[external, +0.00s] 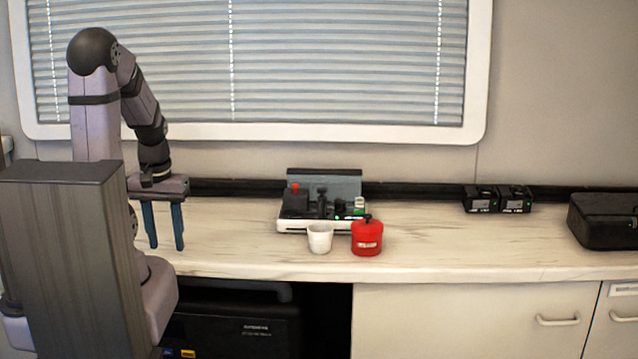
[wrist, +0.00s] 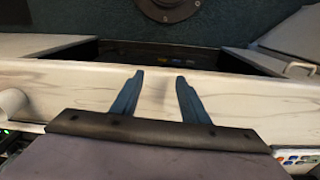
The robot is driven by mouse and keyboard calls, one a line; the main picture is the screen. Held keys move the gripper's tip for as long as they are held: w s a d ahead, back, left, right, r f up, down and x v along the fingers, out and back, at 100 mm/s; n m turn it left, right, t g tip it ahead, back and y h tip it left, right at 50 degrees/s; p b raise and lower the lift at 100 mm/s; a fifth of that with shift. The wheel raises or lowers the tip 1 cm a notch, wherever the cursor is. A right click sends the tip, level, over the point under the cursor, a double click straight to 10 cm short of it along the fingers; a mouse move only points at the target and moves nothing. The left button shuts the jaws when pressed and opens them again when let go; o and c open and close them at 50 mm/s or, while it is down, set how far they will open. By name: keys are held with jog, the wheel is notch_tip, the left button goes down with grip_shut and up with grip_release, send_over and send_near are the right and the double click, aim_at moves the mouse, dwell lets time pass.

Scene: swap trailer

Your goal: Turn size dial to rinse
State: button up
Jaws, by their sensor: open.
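The small machine (external: 343,182) stands on the counter near the wall, with a white base, dark parts, a red knob at its left and a green light at its right front. I cannot tell which part is the size dial, nor read its setting. My gripper (external: 167,247) points down over the left part of the counter, well left of the machine. Its two blue fingers are apart with nothing between them. The fingers also show in the wrist view (wrist: 160,76), with the counter behind them.
A white cup (external: 320,239) and a red canister (external: 367,238) stand just in front of the machine. Black boxes (external: 497,199) and a black case (external: 604,221) are farther right. The counter (external: 235,226) between my gripper and the machine is clear.

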jog(key=w+d+r+m+t+h+p, duration=0.1)
jog(key=w+d+r+m+p, duration=0.3)
jog(key=w+d, duration=0.65)
jog(key=w+d+r+m+p, duration=0.1)
jog(key=w+d, duration=0.2)
jog(key=d, duration=0.3)
jog(key=w+d+r+m+t+h+p, duration=0.1)
jog(key=w+d+r, duration=0.1)
jog(key=w+d, duration=0.2)
jog(key=w+d+r+m+h+p, duration=0.1)
jog(key=w+d, duration=0.3)
jog(key=d, duration=0.5)
jog(key=shift+w+r+m+t, duration=0.15)
jog(key=shift+r+m+t, duration=0.15)
jog(key=shift+r+t, duration=0.15)
jog(key=m+p, duration=0.2)
send_near(339, 200)
jog(key=w, duration=0.1)
jog(key=shift+m+g+h, duration=0.3)
jog(key=shift+g, duration=0.05)
jog(key=shift+p+x, duration=0.5)
jog(key=shift+x, duration=3.6)
jog(key=shift+s+a+f, duration=0.1)
jog(key=shift+a, duration=0.1)
grip_shut()
